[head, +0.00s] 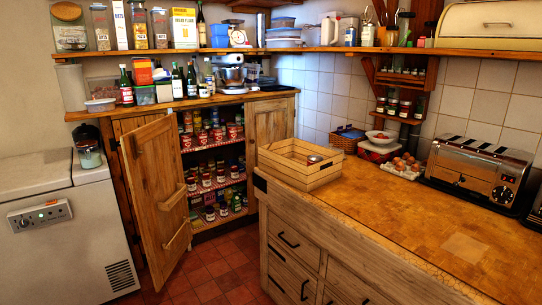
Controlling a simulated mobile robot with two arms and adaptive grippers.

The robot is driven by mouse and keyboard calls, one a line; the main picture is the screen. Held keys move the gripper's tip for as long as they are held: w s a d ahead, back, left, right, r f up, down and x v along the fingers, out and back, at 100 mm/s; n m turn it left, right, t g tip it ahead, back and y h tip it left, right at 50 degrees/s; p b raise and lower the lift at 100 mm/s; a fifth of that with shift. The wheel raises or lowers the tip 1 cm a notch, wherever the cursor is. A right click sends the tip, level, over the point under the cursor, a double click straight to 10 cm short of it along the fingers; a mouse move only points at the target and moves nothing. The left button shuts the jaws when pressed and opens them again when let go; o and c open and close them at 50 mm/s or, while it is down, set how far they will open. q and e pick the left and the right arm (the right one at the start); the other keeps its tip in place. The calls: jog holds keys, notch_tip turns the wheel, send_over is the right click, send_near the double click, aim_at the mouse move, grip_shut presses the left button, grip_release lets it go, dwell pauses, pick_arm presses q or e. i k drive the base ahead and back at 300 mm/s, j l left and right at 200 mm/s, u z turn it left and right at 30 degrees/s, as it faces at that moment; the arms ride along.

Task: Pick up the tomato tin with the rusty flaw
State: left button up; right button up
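Several small tins and jars with red and pale labels stand in rows inside an open cupboard. The upper shelf holds red-labelled tins (217,134) packed close together. The middle shelf holds more red-and-white tins or jars (206,181). The tins are too small in the head view to tell which are tomato or to see any rust. The left cupboard door (158,190) stands swung open, and the right door (272,128) looks shut. Neither of my grippers shows in the head view.
A wooden crate (288,180) with a round-topped thing (315,158) inside stands on the counter (395,215). A toaster (480,165) and eggs (403,166) are at the right. A white chest freezer (60,228) stands left. Red tiled floor (215,270) is clear before the cupboard.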

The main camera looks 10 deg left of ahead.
aim_at(202, 134)
jog(key=i+j+u, duration=0.35)
jog(key=i, duration=0.2)
jog(key=i+u, duration=0.3)
jog(key=i, duration=0.25)
